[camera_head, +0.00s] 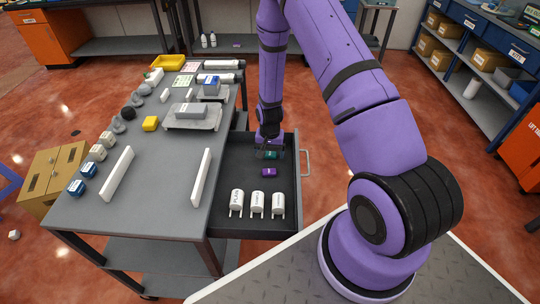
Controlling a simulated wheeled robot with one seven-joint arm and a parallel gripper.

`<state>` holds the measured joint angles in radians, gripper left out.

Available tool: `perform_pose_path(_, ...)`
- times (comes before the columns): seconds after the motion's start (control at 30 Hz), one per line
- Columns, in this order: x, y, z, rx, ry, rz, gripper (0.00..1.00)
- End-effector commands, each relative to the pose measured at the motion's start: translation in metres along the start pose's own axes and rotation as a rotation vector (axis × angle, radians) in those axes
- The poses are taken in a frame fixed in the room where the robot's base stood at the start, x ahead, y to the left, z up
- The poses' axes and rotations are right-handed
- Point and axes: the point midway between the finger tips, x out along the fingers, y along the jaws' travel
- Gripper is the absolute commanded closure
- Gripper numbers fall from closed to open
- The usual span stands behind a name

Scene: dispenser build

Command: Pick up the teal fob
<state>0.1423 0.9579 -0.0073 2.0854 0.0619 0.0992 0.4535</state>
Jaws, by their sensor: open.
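The teal fob (271,155) lies in the open dark drawer (228,185), near its far end. A purple fob (269,173) lies just in front of it. My gripper (268,152) points down into the drawer, right over or at the teal fob. Its fingers are small and dark here; I cannot tell whether they touch the fob. Part of the teal fob shows just below the fingertips.
Several white labelled holders (257,204) stand at the drawer's near end.

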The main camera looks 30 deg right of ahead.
Motion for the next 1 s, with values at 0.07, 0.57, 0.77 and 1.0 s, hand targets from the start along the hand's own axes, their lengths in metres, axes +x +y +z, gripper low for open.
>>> perform_pose_path(0.07,0.0058,-0.0001,-0.0002,0.000,0.000,0.000,0.15)
perform_pose_path(0.57,0.0077,0.0001,-0.0003,0.001,0.001,0.000,0.65)
perform_pose_path(0.77,0.0076,0.0001,-0.0003,0.001,0.001,0.000,0.75)
perform_pose_path(1.0,0.0014,-0.0001,-0.0006,0.001,0.002,-0.001,0.75)
